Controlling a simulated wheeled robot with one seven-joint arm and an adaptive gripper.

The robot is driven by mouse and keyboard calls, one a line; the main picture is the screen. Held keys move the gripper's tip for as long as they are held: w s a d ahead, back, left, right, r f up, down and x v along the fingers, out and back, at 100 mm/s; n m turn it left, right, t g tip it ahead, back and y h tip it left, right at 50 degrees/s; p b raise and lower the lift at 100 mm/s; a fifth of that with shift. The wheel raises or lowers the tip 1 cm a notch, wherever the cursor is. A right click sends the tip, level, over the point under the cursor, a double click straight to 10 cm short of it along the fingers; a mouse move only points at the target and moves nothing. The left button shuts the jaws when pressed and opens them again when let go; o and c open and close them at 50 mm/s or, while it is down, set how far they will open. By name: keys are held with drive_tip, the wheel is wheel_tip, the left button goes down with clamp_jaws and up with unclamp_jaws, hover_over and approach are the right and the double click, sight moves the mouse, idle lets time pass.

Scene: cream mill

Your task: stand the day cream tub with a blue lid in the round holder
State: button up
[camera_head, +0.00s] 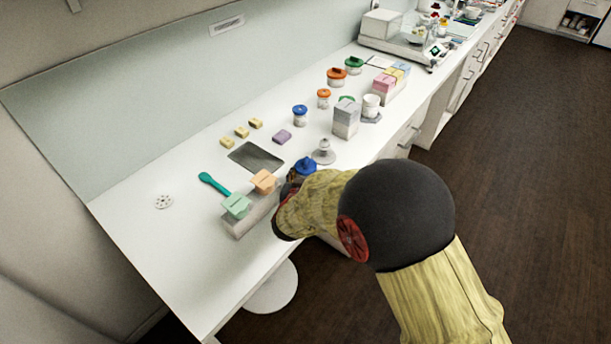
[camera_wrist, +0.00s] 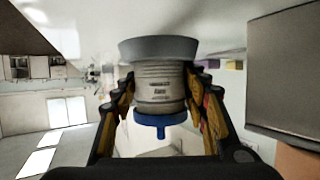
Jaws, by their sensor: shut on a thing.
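The day cream tub (camera_wrist: 158,88) is between the two fingers of my gripper (camera_wrist: 162,100) in the wrist view, which shows the scene upside down. Its body is pale with a printed label, and its blue lid (camera_wrist: 152,126) has a knob. A wider grey round piece (camera_wrist: 158,48), apparently the round holder, is at the tub's base end. I cannot tell how deep the tub sits in it. In the head view the blue lid (camera_head: 306,166) shows beyond my gripper (camera_head: 296,180), near the counter's front edge. My arm hides the tub's body there.
A block (camera_head: 240,227) carrying green and orange boxes stands left of my gripper. A grey knobbed stand (camera_head: 323,154) is just behind the lid. Another blue-lidded tub (camera_head: 300,115) stands farther back.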

drive_tip(key=shift+s+f, duration=0.25)
drive_tip(key=shift+f, duration=0.4)
drive_tip(key=shift+s+d+f, duration=0.15)
drive_tip(key=shift+f, duration=0.15)
drive_tip(key=shift+s+f, duration=0.15)
drive_tip(key=shift+f, duration=0.25)
idle(0.6)
drive_tip(key=o, duration=1.1)
drive_tip(key=shift+c, duration=0.2)
drive_tip(key=o, duration=0.4)
drive_tip(key=shift+w+f, duration=0.15)
drive_tip(key=shift+w, duration=0.05)
drive_tip(key=shift+o, duration=0.2)
drive_tip(key=shift+s, duration=0.1)
drive_tip(key=s+r, duration=0.2)
drive_tip(key=s+a+r, duration=0.1)
drive_tip(key=s+r, duration=0.1)
drive_tip(key=s, duration=0.1)
drive_tip(key=shift+s+a+r, duration=0.1)
drive_tip(key=shift+r, duration=0.1)
drive_tip(key=shift+s+r, duration=0.45)
